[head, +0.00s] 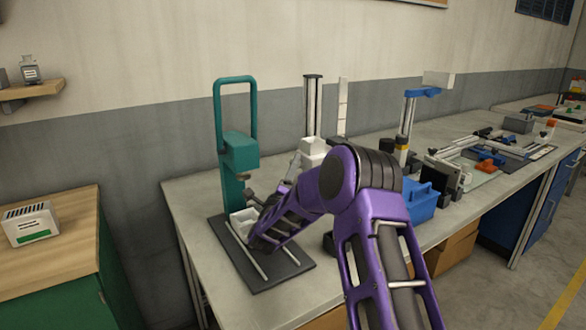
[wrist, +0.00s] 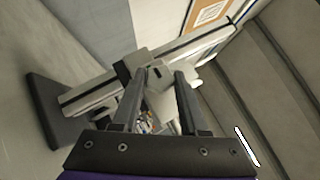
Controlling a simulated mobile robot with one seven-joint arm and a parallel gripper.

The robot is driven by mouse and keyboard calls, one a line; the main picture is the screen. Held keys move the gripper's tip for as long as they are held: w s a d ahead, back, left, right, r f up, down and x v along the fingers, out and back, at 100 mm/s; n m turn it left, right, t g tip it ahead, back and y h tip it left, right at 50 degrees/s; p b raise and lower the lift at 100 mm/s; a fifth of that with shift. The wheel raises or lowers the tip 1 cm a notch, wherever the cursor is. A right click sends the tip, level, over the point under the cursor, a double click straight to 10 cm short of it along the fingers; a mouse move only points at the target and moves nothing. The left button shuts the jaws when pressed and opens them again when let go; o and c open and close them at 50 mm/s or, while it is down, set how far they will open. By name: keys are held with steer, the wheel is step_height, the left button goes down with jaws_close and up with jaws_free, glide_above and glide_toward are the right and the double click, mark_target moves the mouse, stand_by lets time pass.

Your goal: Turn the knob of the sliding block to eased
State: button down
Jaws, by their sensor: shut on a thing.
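In the wrist view my gripper (wrist: 156,80) has its two dark fingers closed on a pale part between their tips, which appears to be the knob of the sliding block. The pale block (wrist: 200,72) shows beyond the fingertips, against a light column (wrist: 93,94) that appears tilted. The knob is mostly hidden by the fingers, and I cannot read its setting or any mark. In the head view a white block (head: 313,147) sits on an upright stand behind my purple arm. The arm hides my fingertips there.
A teal press-like stand (head: 239,150) on a dark base plate (head: 285,273) stands left of my arm. A blue bin (head: 420,203) and a blue-topped stand (head: 409,110) stand to the right. More equipment lies along the grey bench (head: 190,205). A wooden-topped cabinet (head: 75,250) is at far left.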

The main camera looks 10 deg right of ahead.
steer(key=shift+r+n+y, duration=0.1)
steer(key=shift+n+y, duration=0.2)
steer(key=n+g+y+p, duration=0.1)
steer(key=n+g+p, duration=0.1)
steer(key=p, duration=0.1)
steer(key=n+g+y+p, duration=0.1)
steer(key=n+g+p, duration=0.1)
steer(key=n+p, duration=0.1)
steer(key=r+n+g+y+p, duration=0.1)
steer(key=n+g+p, duration=0.1)
steer(key=n+p, duration=0.1)
steer(key=shift+g+y+p, duration=0.4)
steer(key=shift+p, duration=0.4)
steer(key=shift+f+n, duration=0.1)
steer(key=shift+n, duration=0.2)
steer(key=shift+c, duration=2.2)
jaws_free()
